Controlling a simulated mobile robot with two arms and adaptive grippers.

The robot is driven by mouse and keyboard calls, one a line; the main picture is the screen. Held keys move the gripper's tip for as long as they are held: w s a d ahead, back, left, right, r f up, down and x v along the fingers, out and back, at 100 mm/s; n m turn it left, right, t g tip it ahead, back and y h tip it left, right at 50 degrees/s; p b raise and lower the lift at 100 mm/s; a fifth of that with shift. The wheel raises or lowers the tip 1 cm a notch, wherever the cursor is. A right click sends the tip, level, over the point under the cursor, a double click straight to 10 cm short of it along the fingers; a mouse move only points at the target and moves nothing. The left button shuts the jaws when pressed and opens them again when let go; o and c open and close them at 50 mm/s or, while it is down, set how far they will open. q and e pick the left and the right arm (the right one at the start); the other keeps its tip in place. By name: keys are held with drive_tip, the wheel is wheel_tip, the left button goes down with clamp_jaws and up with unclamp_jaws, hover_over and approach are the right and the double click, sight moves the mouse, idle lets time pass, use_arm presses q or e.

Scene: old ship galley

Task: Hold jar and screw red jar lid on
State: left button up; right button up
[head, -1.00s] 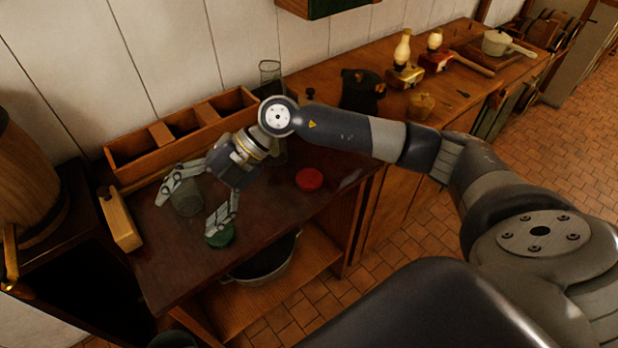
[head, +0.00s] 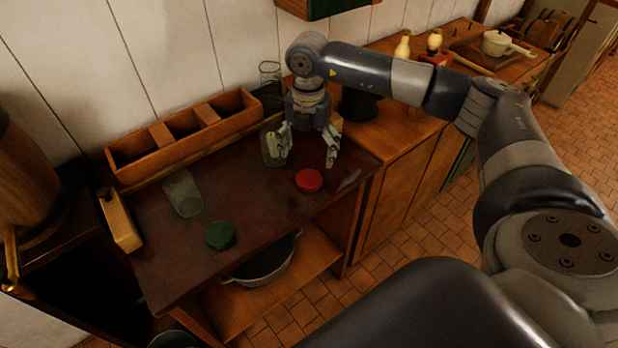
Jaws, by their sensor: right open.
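The red lid (head: 308,180) lies flat on the dark tabletop (head: 250,195), right of the middle. My right gripper (head: 306,158) points down with its fingers spread, empty, just behind and above the red lid. One clear glass jar (head: 183,193) stands on the left part of the tabletop. Another clear glass jar (head: 270,146) stands behind the lid, partly covered by my right gripper's left finger. I cannot tell whether that finger touches it. A green lid (head: 220,235) lies near the front edge. My left gripper is not in view.
A wooden divided box (head: 185,137) runs along the back. A tall glass (head: 269,80) stands behind my right gripper. A wooden block (head: 120,222) lies at the left edge. A dark pan (head: 265,262) sits on the shelf below. The tabletop's middle is clear.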

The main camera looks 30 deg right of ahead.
hover_over(309, 180)
drive_tip(key=shift+f+p, duration=0.3)
drive_tip(key=shift+f, duration=1.75)
wheel_tip(309, 180, down, 5)
drive_tip(key=shift+w+r+p, duration=0.1)
drive_tip(key=shift+r+p, duration=0.05)
drive_tip(key=shift+p, duration=1)
drive_tip(key=shift+f, duration=0.25)
drive_tip(key=shift+c, duration=0.4)
drive_tip(key=c, duration=0.8)
